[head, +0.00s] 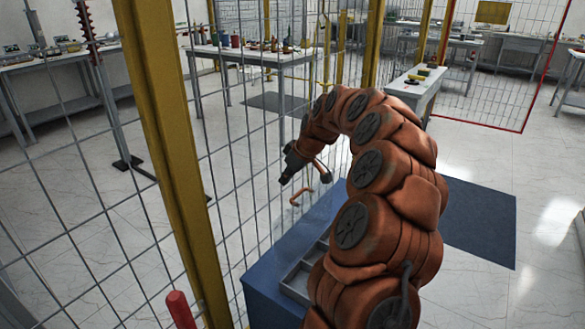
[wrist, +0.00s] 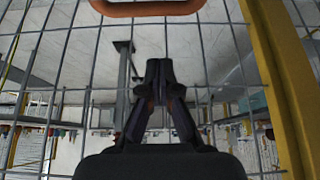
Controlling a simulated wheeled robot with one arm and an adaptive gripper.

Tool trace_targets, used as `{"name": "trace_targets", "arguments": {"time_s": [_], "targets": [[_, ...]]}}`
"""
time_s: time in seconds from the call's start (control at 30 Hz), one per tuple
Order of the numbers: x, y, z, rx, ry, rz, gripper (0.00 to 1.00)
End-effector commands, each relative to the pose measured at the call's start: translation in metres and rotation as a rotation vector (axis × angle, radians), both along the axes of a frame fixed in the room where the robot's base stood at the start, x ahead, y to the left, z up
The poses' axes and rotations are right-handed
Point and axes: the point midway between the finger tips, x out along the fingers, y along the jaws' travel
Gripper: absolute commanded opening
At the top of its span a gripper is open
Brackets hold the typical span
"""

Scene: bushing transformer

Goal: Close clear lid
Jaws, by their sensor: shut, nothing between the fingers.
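My gripper (head: 285,180) is at the end of my arched orange arm, beside the wire fence. In the wrist view its dark fingertips (wrist: 158,72) are together with nothing between them. A curved orange handle (head: 300,197) shows just below and right of the gripper, apart from it. An orange handle bar (wrist: 147,8) also crosses the top edge of the wrist view, beyond the fingertips. I cannot make out the clear lid's panel or edges in either view. A blue box (head: 262,297) with a grey compartmented tray (head: 297,277) stands below, partly hidden by my arm.
A wire fence (head: 95,215) with a thick yellow post (head: 165,130) runs close on the left. The yellow post (wrist: 275,80) is at the right in the wrist view. A red rod end (head: 180,310) shows at the bottom. Tables stand behind the fence.

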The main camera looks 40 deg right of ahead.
Motion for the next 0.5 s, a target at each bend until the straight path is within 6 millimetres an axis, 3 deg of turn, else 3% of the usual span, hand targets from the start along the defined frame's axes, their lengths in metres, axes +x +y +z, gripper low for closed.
{"name": "trace_targets", "arguments": {"time_s": [0.17, 0.5], "targets": [[0.012, 0.005, -0.023, 0.001, 0.004, 0.000, 0.00], [-0.019, -0.008, -0.027, 0.001, -0.002, -0.002, 0.00]]}}
